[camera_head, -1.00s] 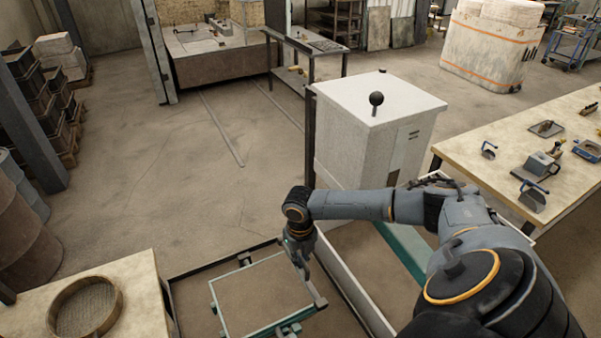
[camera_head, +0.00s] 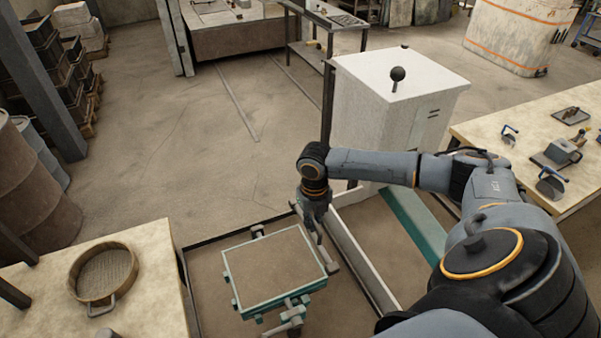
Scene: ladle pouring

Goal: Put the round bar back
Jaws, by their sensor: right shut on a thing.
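My right gripper (camera_head: 316,222) hangs fingers down at the right edge of a sand-filled box with a teal frame (camera_head: 237,297). It is shut on a grey bar (camera_head: 329,258), which I take to be the round bar. The bar slants down to the right, close beside the box's right side. I cannot tell whether it touches the box. The fingers are small and partly hidden by the wrist. My left gripper is not in view.
A wooden table (camera_head: 154,260) with a round sieve (camera_head: 78,277) stands at the left. A white cabinet (camera_head: 371,120) with a black ball knob stands behind my right arm. A workbench (camera_head: 487,125) with tools is at the right.

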